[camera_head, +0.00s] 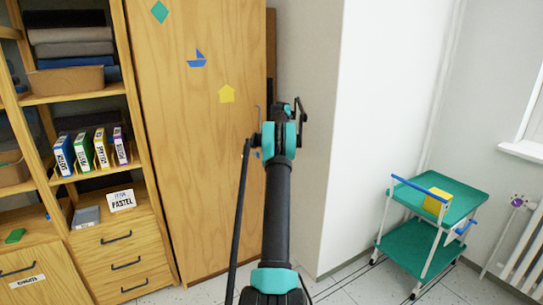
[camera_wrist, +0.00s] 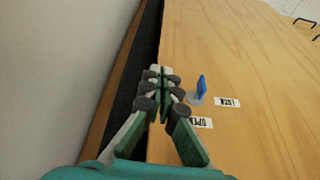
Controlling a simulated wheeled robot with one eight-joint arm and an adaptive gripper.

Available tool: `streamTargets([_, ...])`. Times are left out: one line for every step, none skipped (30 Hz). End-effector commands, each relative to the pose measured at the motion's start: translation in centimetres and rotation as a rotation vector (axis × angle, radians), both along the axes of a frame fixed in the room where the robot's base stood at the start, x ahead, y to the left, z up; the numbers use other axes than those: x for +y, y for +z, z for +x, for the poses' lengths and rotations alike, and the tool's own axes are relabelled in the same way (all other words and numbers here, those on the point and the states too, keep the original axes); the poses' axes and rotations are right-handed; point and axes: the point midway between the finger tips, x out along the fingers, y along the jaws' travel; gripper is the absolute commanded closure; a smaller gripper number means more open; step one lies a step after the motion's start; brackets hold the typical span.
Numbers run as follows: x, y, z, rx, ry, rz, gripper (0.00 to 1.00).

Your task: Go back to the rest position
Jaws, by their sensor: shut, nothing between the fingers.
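My gripper shows in the wrist view (camera_wrist: 163,75) with its two fingers together and nothing between them. It is close to the wooden cabinet door (camera_wrist: 240,60), near the door's edge and a small blue handle (camera_wrist: 202,86). I cannot tell whether the fingers touch the door. In the head view my arm reaches forward and up, with the wrist in front of the tall wooden cabinet (camera_head: 190,130) and the pale wall corner. The fingertips are hidden behind the wrist there.
A shelf (camera_head: 75,97) with folders and a basket (camera_head: 65,80) stands at the left, above drawers (camera_head: 118,250). Some floor is clear between cabinet and cart.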

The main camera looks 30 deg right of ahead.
Motion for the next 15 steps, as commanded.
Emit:
streamTargets([0.0, 0.9, -0.4, 0.0, 0.0, 0.0, 1.0])
streamTargets([0.0, 1.2, -0.5, 0.0, 0.0, 0.0, 1.0])
streamTargets([0.0, 1.7, -0.7, 0.0, 0.0, 0.0, 1.0])
streamTargets([0.0, 1.9, -0.8, 0.0, 0.0, 0.0, 1.0])
streamTargets([0.0, 2.2, -0.9, 0.001, 0.0, 0.0, 1.0])
streamTargets([0.0, 2.4, -1.0, 0.001, 0.0, 0.0, 1.0])
streamTargets([0.0, 2.6, -1.1, 0.001, 0.001, 0.0, 1.0])
streamTargets([0.0, 2.7, -1.1, 0.001, 0.001, 0.0, 1.0])
streamTargets([0.0, 2.8, -1.2, 0.001, 0.001, 0.0, 1.0])
streamTargets([0.0, 2.9, -1.2, 0.001, 0.001, 0.0, 1.0])
streamTargets([0.0, 2.9, -1.2, 0.001, 0.001, 0.0, 1.0])
streamTargets([0.0, 2.9, -1.2, 0.001, 0.001, 0.0, 1.0])
streamTargets([0.0, 2.9, -1.2, 0.001, 0.001, 0.0, 1.0])
streamTargets([0.0, 3.0, -1.2, 0.001, 0.001, 0.0, 1.0])
streamTargets([0.2, 3.0, -1.2, 0.001, 0.001, 0.0, 1.0])
